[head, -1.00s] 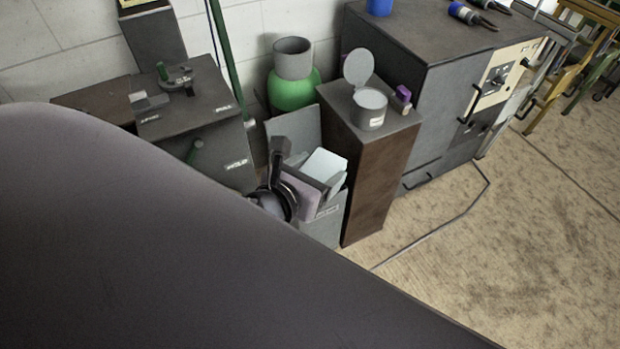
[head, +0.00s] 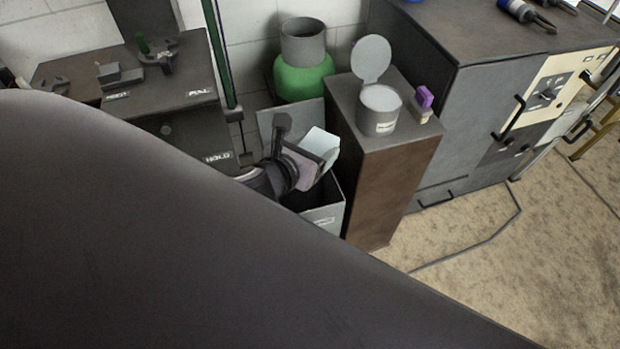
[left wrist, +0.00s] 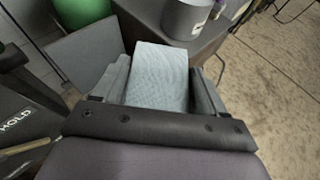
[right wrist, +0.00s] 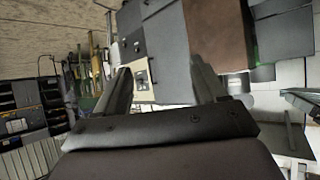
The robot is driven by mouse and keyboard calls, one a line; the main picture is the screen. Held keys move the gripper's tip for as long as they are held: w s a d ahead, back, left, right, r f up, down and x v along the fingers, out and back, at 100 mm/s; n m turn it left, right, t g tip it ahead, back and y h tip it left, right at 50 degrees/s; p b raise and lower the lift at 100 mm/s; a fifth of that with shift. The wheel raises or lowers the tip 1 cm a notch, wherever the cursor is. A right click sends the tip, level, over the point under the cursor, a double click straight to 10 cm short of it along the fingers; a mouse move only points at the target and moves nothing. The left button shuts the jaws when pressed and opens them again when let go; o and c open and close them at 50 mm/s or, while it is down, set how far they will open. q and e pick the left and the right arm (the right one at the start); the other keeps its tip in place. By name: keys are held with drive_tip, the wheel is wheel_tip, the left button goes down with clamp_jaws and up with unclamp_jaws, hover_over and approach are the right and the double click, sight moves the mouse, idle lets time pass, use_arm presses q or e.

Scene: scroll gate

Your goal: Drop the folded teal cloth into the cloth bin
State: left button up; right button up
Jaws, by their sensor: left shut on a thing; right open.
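My left gripper (head: 312,163) is shut on the folded teal cloth (head: 323,143), which looks pale blue-green. In the left wrist view the cloth (left wrist: 158,75) sits between the two fingers (left wrist: 160,85). The cloth bin (head: 328,216) is a grey box with its lid (head: 290,122) raised at the back. In the head view the gripper and cloth are over the bin's opening, above its rim. Part of the dark, open inside shows below them; my arm hides the bin's left side. My right gripper (right wrist: 163,85) is open and empty, pointing away from the bin.
A brown pedestal (head: 385,185) with an open grey can (head: 380,108) and a purple object (head: 424,97) stands right of the bin. A green cylinder (head: 303,78) is behind. A dark cabinet (head: 200,135) stands left. Floor at the right is mostly clear, with a cable.

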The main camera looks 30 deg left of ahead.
drive_tip(key=w+a+f+n+y+b, duration=0.15)
drive_tip(key=a+f+b, duration=0.25)
drive_tip(key=f+b, duration=1.2)
use_arm(q)
drive_tip(key=w+a+f+b, duration=0.3)
drive_tip(key=f, duration=0.6)
drive_tip(key=w+a+f+n+b, duration=0.1)
drive_tip(key=w+a+f+b, duration=0.2)
drive_tip(key=f, duration=0.7)
drive_tip(key=w+a+f+y+b, duration=0.1)
drive_tip(key=w+a+f+b, duration=0.3)
drive_tip(key=f, duration=0.6)
drive_tip(key=shift+w+a, duration=0.25)
use_arm(e)
drive_tip(key=w+a+r+m+t+y, duration=0.1)
drive_tip(key=w+a+r+y, duration=0.1)
drive_tip(key=a, duration=0.3)
drive_tip(key=shift+a+m+y, duration=0.25)
drive_tip(key=shift+m+y, duration=0.1)
drive_tip(key=shift+y, duration=0.3)
use_arm(q)
drive_tip(key=o, duration=1.1)
